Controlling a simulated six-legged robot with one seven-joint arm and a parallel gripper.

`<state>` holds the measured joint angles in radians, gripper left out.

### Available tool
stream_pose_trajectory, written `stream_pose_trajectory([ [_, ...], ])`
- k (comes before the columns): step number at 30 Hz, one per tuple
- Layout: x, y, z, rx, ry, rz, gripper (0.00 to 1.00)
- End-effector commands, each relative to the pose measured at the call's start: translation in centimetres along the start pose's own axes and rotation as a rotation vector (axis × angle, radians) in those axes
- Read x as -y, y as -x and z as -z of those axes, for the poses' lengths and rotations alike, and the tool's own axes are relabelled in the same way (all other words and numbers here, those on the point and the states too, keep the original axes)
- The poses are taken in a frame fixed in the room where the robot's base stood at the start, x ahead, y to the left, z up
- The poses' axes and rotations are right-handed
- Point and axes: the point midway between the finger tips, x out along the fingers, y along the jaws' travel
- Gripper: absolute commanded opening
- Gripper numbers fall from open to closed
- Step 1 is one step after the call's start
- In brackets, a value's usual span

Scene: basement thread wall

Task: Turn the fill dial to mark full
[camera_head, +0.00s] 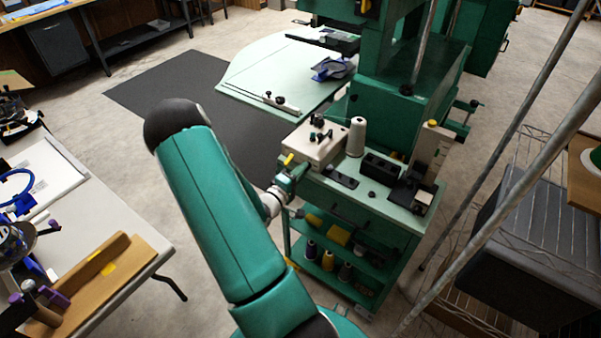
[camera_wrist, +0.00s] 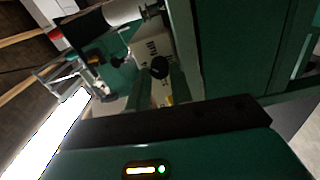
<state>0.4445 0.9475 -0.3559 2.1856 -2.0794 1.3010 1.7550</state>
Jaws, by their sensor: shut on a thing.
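The fill dial is a round black knob (camera_wrist: 159,67) on the front of a cream box with dark lettering, seen in the wrist view. The box (camera_head: 317,145) stands on the green cart in the head view. My gripper (camera_head: 296,172) reaches the box's left front face. In the wrist view its two green fingers (camera_wrist: 159,82) stand on either side of the knob, shut on it. In the head view my gripper hides the dial. I cannot read the dial's setting or its full mark.
The green cart (camera_head: 375,202) also bears a white thread cone (camera_head: 356,137) and black holders. Spools sit on its lower shelf. A work table (camera_head: 130,262) stands left, with open floor between. Slanting metal poles and a wire rack (camera_head: 490,220) close off the right.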

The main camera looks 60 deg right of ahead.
Motion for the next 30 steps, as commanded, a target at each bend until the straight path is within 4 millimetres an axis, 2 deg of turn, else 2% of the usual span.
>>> stream_pose_trajectory([
  [12, 0.02, 0.14, 0.09, -0.003, -0.226, 0.002, 0.0],
  [29, 0.02, 0.15, 0.1, -0.003, -0.264, 0.002, 0.0],
  [30, 0.02, 0.16, 0.1, -0.003, -0.264, 0.002, 0.24],
])
